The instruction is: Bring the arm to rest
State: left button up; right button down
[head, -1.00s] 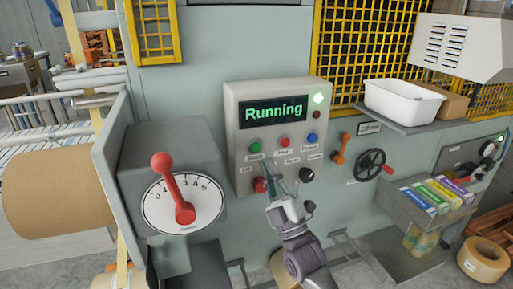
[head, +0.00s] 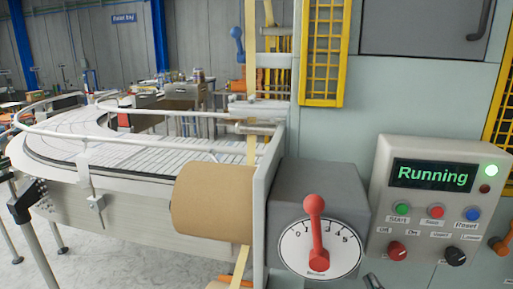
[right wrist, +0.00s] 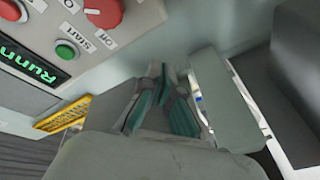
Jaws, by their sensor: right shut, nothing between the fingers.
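My right gripper (right wrist: 160,100) shows in the right wrist view with its teal-padded fingers together and nothing between them. In the head view only a small dark tip of it (head: 373,280) shows at the bottom edge, below the control panel and right of the dial. In the right wrist view the panel (right wrist: 115,50) is at the upper left, apart from the fingers. My left gripper is out of view.
A grey box with a white dial (head: 290,250) and red pointer (head: 315,225) juts out left of the panel. A brown roll (head: 213,202) and a curved conveyor (head: 75,140) are further left. A yellow guard (head: 323,50) is above. Clear floor (head: 130,255) shows at lower left.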

jog(key=s+a+f+m+g, duration=0.35)
jog(key=s+f+g, duration=0.5)
jog(key=f, duration=0.45)
jog(key=s+a+f+m+g, duration=0.1)
jog(key=s+f+m+g, duration=0.15)
jog(key=s, duration=0.55)
jog(key=s+a+f+m+g, duration=0.1)
jog(key=s+f+g, duration=0.25)
jog(key=s, duration=0.45)
notch_tip(320, 180, down, 30)
jog(key=s+g+b, duration=0.2)
jog(key=s+g, duration=0.1)
jog(key=s+d+f+b, duration=0.1)
jog(key=s+d+f, duration=0.1)
jog(key=s+f, duration=1.3)
jog(key=shift+s+d+f+h, duration=0.15)
jog(key=shift+s+d+h, duration=0.05)
jog(key=shift+d+h, duration=0.1)
jog(key=shift+g, duration=0.25)
